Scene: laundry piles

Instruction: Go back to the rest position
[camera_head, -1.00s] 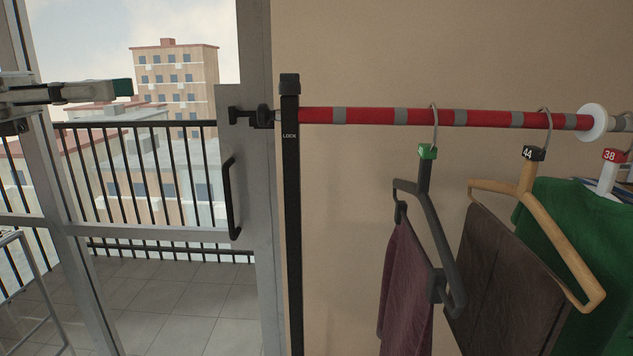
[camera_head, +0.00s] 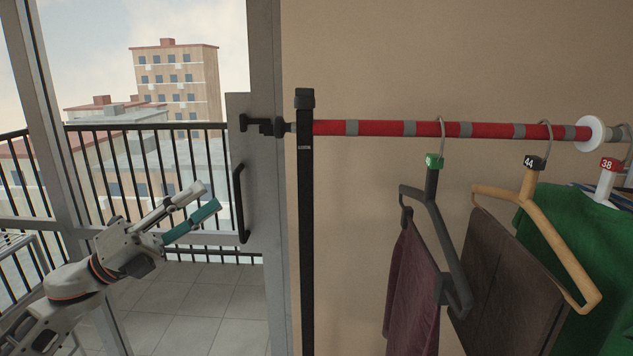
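My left gripper (camera_head: 205,204) is in the lower left of the head view, in front of the glass door and balcony. Its two fingers, one with a teal pad, point up and to the right. They stand apart with nothing between them. The gripper is clear of the rail and the hanging clothes. My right gripper is not in view.
A red and grey rail (camera_head: 490,130) runs to the right from a black post (camera_head: 305,220). A dark hanger (camera_head: 440,235) with a maroon garment (camera_head: 410,285), a wooden hanger (camera_head: 555,230) with brown trousers (camera_head: 505,280) and a green shirt (camera_head: 570,215) hang there. A door handle (camera_head: 240,203) is near my gripper.

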